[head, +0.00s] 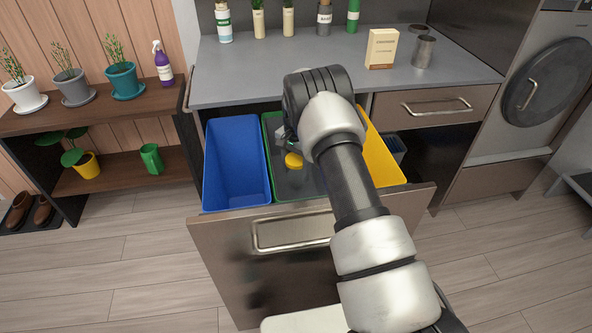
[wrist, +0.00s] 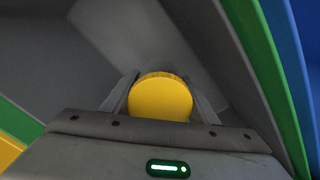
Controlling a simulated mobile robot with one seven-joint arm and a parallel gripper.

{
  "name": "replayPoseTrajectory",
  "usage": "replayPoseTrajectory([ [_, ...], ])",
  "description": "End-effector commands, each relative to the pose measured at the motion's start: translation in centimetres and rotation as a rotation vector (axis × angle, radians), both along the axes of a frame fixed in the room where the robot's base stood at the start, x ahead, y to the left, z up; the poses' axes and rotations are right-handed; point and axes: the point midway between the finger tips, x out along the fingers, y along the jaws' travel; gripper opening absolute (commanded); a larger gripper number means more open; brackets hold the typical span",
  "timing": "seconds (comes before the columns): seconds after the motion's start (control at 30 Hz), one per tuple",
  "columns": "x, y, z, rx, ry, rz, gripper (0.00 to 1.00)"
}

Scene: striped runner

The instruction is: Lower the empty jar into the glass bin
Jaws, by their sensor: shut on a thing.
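The jar shows as a round yellow lid (head: 293,160), also large between the fingers in the wrist view (wrist: 160,97). The jar's body is mostly hidden. My gripper (head: 290,148) is shut on the jar, with a finger on each side of the lid in the wrist view (wrist: 160,100). The green-rimmed bin (head: 267,150), grey inside, sits in the middle of the open drawer; I take it for the glass bin. The jar is over or inside its opening. I cannot tell whether it touches the bin floor.
A blue bin (head: 237,160) stands left of the green-rimmed one, and a yellow bin (head: 382,165) stands right, partly behind my arm. The drawer front (head: 215,240) is nearest me. The counter (head: 240,75) behind holds several bottles, a box (head: 381,48) and a metal cup (head: 423,52).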

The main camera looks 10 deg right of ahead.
Motion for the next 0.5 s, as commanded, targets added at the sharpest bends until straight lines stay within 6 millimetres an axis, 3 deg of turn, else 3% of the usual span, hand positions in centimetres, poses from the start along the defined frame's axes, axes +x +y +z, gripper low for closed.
replayPoseTrajectory([
  [0.5, 0.04, 0.0, -0.81, 0.0, -0.001, 0.0, 0.27],
])
